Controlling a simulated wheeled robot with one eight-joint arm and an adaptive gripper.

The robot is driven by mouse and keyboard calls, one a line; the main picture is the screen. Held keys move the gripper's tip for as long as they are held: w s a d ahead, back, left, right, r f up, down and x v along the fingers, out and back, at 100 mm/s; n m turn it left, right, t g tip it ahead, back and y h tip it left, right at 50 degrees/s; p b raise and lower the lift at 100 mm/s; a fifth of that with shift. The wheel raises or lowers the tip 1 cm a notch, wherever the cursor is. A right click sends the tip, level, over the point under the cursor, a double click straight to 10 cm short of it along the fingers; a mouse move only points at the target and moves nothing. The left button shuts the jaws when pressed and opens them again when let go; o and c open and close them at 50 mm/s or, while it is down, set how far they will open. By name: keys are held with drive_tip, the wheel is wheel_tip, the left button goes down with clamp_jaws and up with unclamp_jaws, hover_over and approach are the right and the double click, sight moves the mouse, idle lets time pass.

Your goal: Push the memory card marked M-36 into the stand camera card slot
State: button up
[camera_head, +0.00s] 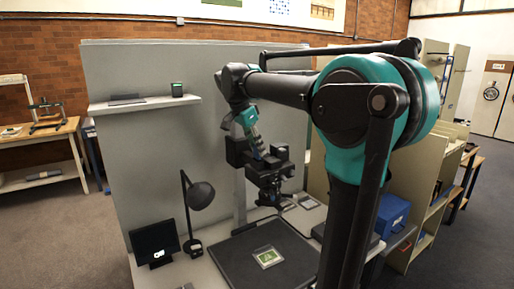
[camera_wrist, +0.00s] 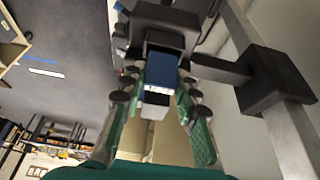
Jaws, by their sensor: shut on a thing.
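The stand camera (camera_head: 268,172) is a black body held on a grey upright column over a dark baseboard. In the wrist view the black camera body (camera_wrist: 165,24) is just ahead of my gripper (camera_wrist: 157,88). My gripper's green fingers are shut on a small blue memory card (camera_wrist: 161,70) with a pale striped end. The card's far end is at or very near the camera body; I cannot tell if it is in the slot. No M-36 mark is readable. In the head view my gripper (camera_head: 250,138) is beside the camera and the card is hidden.
The column (camera_wrist: 289,135) and a black clamp block (camera_wrist: 275,80) stand close on the right in the wrist view. Below are the baseboard (camera_head: 230,262) with a framed item (camera_head: 267,257), a black lamp (camera_head: 200,195) and a small screen (camera_head: 155,242). A grey partition (camera_head: 150,150) stands behind.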

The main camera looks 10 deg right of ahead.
drive_tip(key=shift+f, duration=0.95)
idle(0.9)
drive_tip(key=shift+s+f, duration=0.2)
drive_tip(key=shift+f, duration=0.2)
drive_tip(key=shift+o, duration=0.3)
drive_tip(key=o, duration=1.1)
drive_tip(key=shift+w, duration=0.1)
drive_tip(key=shift+w, duration=0.1)
drive_tip(key=shift+r, duration=3.05)
